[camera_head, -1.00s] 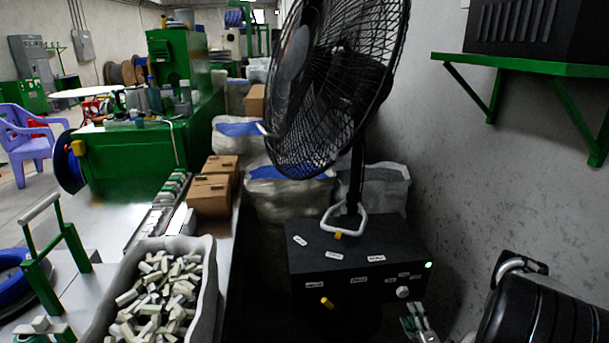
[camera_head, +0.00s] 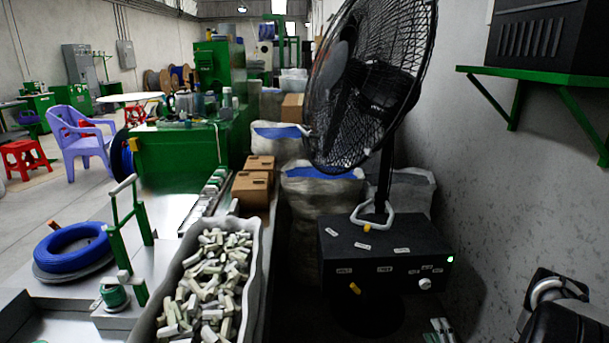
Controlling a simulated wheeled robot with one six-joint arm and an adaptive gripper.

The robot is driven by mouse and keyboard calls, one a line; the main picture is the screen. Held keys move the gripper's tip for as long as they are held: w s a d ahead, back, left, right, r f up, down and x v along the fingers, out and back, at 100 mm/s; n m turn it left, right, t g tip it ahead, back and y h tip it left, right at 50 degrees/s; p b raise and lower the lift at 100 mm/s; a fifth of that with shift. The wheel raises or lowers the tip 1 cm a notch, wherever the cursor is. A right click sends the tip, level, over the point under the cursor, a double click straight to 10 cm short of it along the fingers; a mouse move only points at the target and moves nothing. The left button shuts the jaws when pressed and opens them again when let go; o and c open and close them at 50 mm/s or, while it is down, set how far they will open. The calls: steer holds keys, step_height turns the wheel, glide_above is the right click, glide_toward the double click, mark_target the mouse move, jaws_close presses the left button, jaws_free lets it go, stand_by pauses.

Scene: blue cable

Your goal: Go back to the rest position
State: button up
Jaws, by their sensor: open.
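My gripper (camera_head: 438,331) shows only in part at the bottom edge of the head view, below the black fan box. Its fingers look apart and nothing shows between them. My dark arm link fills the bottom right corner. A coil of blue cable (camera_head: 72,247) lies on a grey round base at the left, well away from my gripper.
A black fan (camera_head: 368,85) stands on a black box (camera_head: 385,250) in front of my arm. A bin of pale blocks (camera_head: 213,285) is left of it. A green wall shelf (camera_head: 535,75) juts out at upper right. Floor (camera_head: 40,205) at the left is open.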

steer(key=w+a+r+n+g+y, duration=0.2)
steer(key=w+a+r+n+y, duration=0.15)
steer(key=r+n+y, duration=0.5)
steer(key=w+a+r+n+g+y, duration=0.25)
steer(key=w+r+n, duration=0.2)
steer(key=r, duration=0.75)
steer(key=s+a+r+n+g+y, duration=0.1)
steer(key=s+a+r+n+g, duration=0.25)
steer(key=r+n, duration=0.2)
steer(key=s+a+r+n+g+y, duration=0.1)
steer(key=s+a+r+n+g, duration=0.15)
steer(key=r+n+g, duration=0.35)
steer(key=s+a+r+n+g+y, duration=0.1)
steer(key=s+a+r+n, duration=0.2)
steer(key=r, duration=0.4)
steer(key=s+a+r+n+g+h, duration=0.1)
steer(key=s+r+n+g+h, duration=0.45)
steer(key=s+r+n, duration=0.7)
steer(key=s+d+r+n+t+h, duration=0.6)
steer(key=s+d+n+h, duration=0.3)
steer(key=n, duration=0.5)
steer(key=shift+s+r, duration=0.75)
steer(key=shift+s, duration=0.3)
